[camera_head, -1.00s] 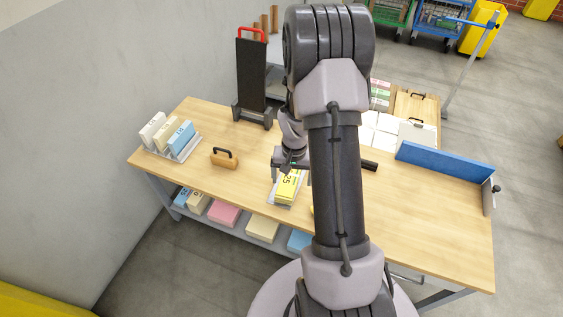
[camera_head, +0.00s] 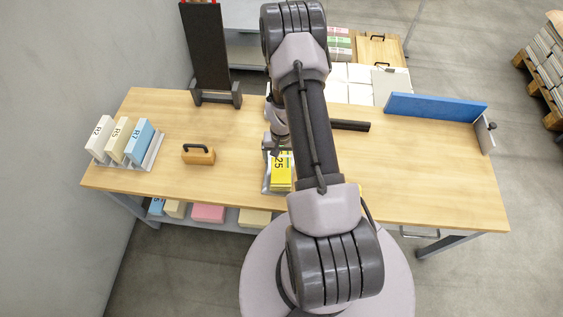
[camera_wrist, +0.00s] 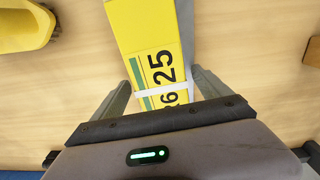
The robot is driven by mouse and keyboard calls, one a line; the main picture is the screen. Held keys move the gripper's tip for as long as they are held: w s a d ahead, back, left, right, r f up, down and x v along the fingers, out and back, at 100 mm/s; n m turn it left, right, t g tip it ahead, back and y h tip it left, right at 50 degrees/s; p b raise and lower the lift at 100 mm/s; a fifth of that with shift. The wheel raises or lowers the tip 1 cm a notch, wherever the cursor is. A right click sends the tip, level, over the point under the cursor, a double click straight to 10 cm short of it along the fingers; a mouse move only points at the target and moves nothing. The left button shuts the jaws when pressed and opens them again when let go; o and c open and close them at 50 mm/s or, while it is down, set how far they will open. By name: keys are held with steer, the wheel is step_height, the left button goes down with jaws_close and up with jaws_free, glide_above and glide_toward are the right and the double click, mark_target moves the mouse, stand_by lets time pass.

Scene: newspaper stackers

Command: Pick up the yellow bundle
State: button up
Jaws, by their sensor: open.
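The yellow bundle (camera_head: 281,175) lies on the wooden table near its front edge, partly hidden by my arm in the head view. In the wrist view the yellow bundle (camera_wrist: 148,40) shows a white strap and the digits "25". My gripper (camera_wrist: 162,85) is open, with one finger on each side of the bundle. I cannot tell whether the fingers touch it. In the head view my gripper (camera_head: 277,150) is at the bundle, partly hidden by the arm.
A rack with white, cream and blue bundles (camera_head: 138,140) stands at the table's left. A wooden block with a black handle (camera_head: 198,156) lies between. A blue fence (camera_head: 435,107) stands at the right rear. In the wrist view a yellow object (camera_wrist: 22,28) lies upper left.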

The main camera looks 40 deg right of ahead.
mark_target(281, 156)
steer(key=shift+r, duration=0.1)
steer(key=shift+c, duration=0.5)
steer(key=shift+w, duration=0.1)
jaws_close()
step_height(281, 156, up, 10)
steer(key=p, duration=0.4)
